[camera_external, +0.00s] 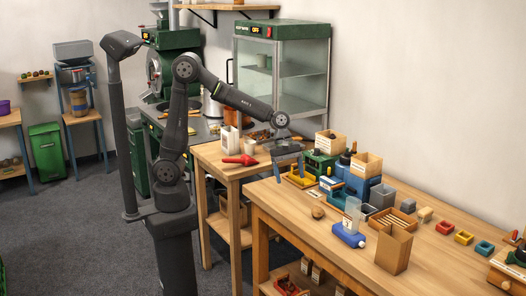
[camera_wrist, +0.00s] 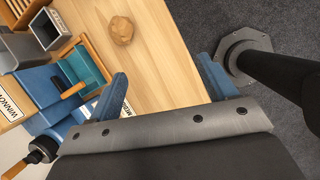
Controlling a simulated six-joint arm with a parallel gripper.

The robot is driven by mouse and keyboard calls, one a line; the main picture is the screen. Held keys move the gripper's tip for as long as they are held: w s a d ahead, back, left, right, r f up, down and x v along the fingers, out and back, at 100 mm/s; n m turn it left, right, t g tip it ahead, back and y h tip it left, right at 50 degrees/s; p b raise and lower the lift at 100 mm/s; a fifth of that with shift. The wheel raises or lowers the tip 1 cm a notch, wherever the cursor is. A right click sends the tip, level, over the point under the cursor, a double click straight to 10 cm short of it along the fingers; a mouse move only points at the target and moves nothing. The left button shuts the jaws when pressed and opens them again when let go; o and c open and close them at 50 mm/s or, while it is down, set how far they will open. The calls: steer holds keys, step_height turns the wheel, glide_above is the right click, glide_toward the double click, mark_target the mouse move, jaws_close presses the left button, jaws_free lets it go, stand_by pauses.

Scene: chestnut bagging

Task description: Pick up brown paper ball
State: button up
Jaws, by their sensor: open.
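The brown paper ball (camera_external: 318,212) lies on the wooden table near its front left edge. In the wrist view the ball (camera_wrist: 122,31) is a small crumpled light-brown lump on bare wood, beyond the fingers and left of the gap between them. My gripper (camera_external: 288,168) is raised above the left end of the table, above and to the left of the ball. In the wrist view its two blue fingers (camera_wrist: 164,86) are wide apart with nothing between them. The gripper does not touch the ball.
The wood around the ball is clear. The table edge is close on its front side.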

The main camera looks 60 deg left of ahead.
mark_target(317, 207)
steer(key=w+d+r+m+t+y, duration=0.1)
steer(key=w+d+r+m, duration=0.15)
steer(key=m, duration=1.05)
steer(key=w+d+r+m+t+y, duration=0.1)
steer(key=d+m, duration=0.3)
steer(key=m, duration=0.9)
steer(key=x, duration=1.7)
steer(key=shift+w+d+f, duration=0.2)
steer(key=shift+d, duration=0.1)
steer(key=shift+c, duration=0.5)
steer(key=c, duration=0.9)
